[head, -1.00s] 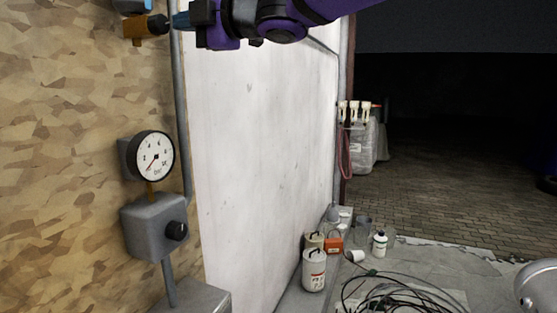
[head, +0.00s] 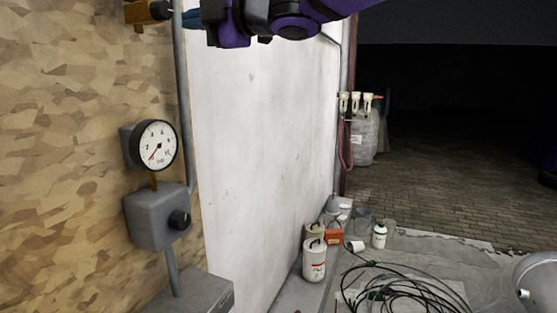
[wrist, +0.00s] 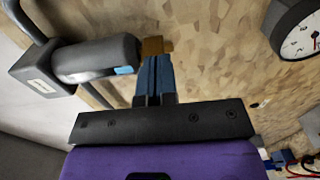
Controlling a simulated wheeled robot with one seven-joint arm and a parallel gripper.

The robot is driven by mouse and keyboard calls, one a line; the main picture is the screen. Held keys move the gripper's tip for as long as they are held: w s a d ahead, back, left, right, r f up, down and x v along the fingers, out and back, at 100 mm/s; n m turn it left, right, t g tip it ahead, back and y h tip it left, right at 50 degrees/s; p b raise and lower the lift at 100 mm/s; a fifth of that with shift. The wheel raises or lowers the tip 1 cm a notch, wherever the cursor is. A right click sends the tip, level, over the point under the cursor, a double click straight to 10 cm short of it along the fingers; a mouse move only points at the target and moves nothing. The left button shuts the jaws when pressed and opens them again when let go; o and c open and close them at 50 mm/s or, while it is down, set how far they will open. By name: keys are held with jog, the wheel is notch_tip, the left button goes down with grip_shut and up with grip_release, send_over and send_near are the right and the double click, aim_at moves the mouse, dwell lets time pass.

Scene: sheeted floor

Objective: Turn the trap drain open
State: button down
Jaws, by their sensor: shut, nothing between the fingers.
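A brass fitting with a black knob (head: 158,10), which looks like the trap drain, is at the top left of the head view, cut by the frame edge. In the wrist view its brass part (wrist: 155,46) shows just beyond my fingertips; the knob is not clear there. My gripper (wrist: 152,78) has its blue fingers shut together with nothing between them. In the head view my gripper (head: 190,18) is right of the knob, with a small gap in the picture. Whether the fingertips touch the fitting cannot be told.
A grey cylinder with a blue label (wrist: 95,60) is close left of my fingers. A pressure gauge (head: 155,145) and a grey box with a black knob (head: 155,217) are on the wall below. A grey pipe (head: 182,100) runs up the wall.

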jog(key=shift+r+v, duration=0.15)
jog(key=shift+v, duration=0.95)
jog(key=shift+r+v, duration=0.15)
jog(key=shift+v, duration=1)
jog(key=w+d+f+m+t+h, duration=0.25)
jog(key=d+m+t+h, duration=0.4)
jog(key=d+m, duration=0.6)
jog(key=s+d+f+m+t+h, duration=0.1)
jog(key=d+f+m+h, duration=0.25)
jog(key=d, duration=0.45)
jog(key=s+d+f+m+h, duration=0.1)
jog(key=d+f+m+h, duration=0.25)
jog(key=d, duration=0.45)
jog(key=s+d+f+m+g+h, duration=0.4)
jog(key=s+d+f+m, duration=0.3)
jog(key=s+d+f, duration=0.25)
jog(key=s+d+f+m+g, duration=0.2)
jog(key=s+f+m+g, duration=0.3)
jog(key=s+f, duration=0.4)
jog(key=s+y, duration=0.1)
jog(key=s, duration=0.2)
jog(key=shift+d, duration=0.15)
